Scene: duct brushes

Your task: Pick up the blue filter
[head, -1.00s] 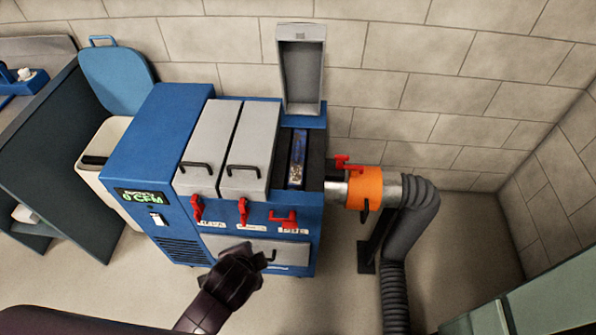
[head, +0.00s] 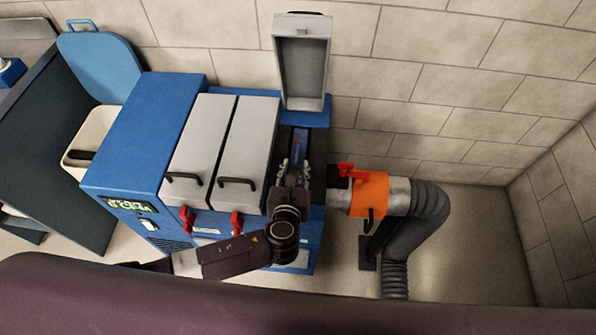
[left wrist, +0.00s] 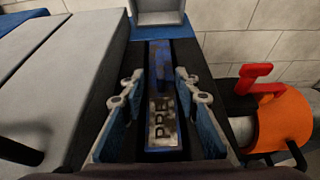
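The blue filter (head: 300,145) stands in the open slot of the blue machine, below the raised grey lid. In the left wrist view the filter (left wrist: 165,97) is a long narrow bar with blue edges, a worn grey top and dark lettering. My left gripper (head: 295,170) is over the near part of the slot. Its fingers are spread, one on each side of the filter, and gaps show between them and it in the left wrist view. How deep the fingertips reach is hard to tell. My right gripper is not in view.
Two closed grey lids (head: 200,148) with black handles lie left of the slot. The raised lid (head: 301,60) stands behind it. An orange collar (head: 369,194) with a red lever and a grey duct (head: 430,205) are at the right. A white bin (head: 92,140) stands left.

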